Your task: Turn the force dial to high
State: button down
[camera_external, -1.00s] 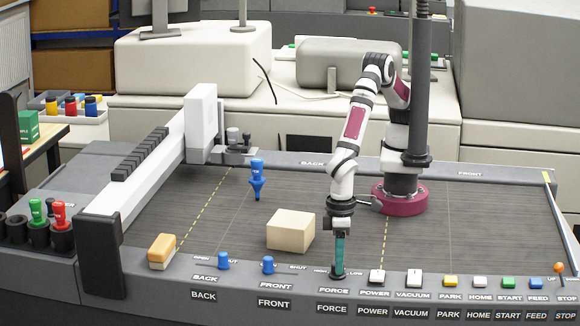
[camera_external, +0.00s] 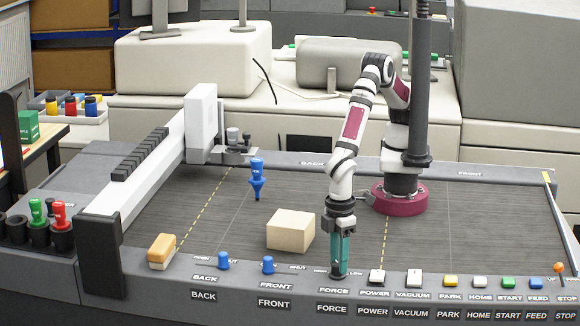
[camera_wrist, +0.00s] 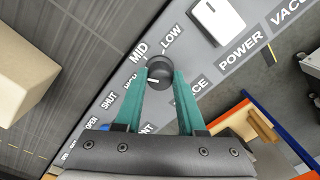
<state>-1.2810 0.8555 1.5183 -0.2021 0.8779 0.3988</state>
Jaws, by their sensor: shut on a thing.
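The force dial (camera_wrist: 160,70) is a dark round knob with a white mark on the front panel. In the wrist view its mark points left, towards the partly hidden label beside the left finger. The MID and LOW labels show above the dial. My gripper (camera_wrist: 160,74) has its teal fingers closed on the two sides of the dial. In the external view my gripper (camera_external: 339,268) points straight down at the panel above the FORCE label, and its fingertips mostly hide the dial.
The white POWER switch (camera_external: 377,276) stands close to the right of the dial. Blue knobs for FRONT (camera_external: 268,265) and BACK (camera_external: 223,261) are to the left. A beige block (camera_external: 290,230) lies on the bed behind. A blue tool (camera_external: 257,180) stands farther back.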

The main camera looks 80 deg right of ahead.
aim_at(337, 263)
jog(key=n, duration=0.5)
jog(key=shift+w, duration=0.1)
dwell(0.5)
jog(key=c, duration=0.5)
grip_release()
notch_tip(337, 263, up, 16)
jog(key=shift+w+d, duration=0.1)
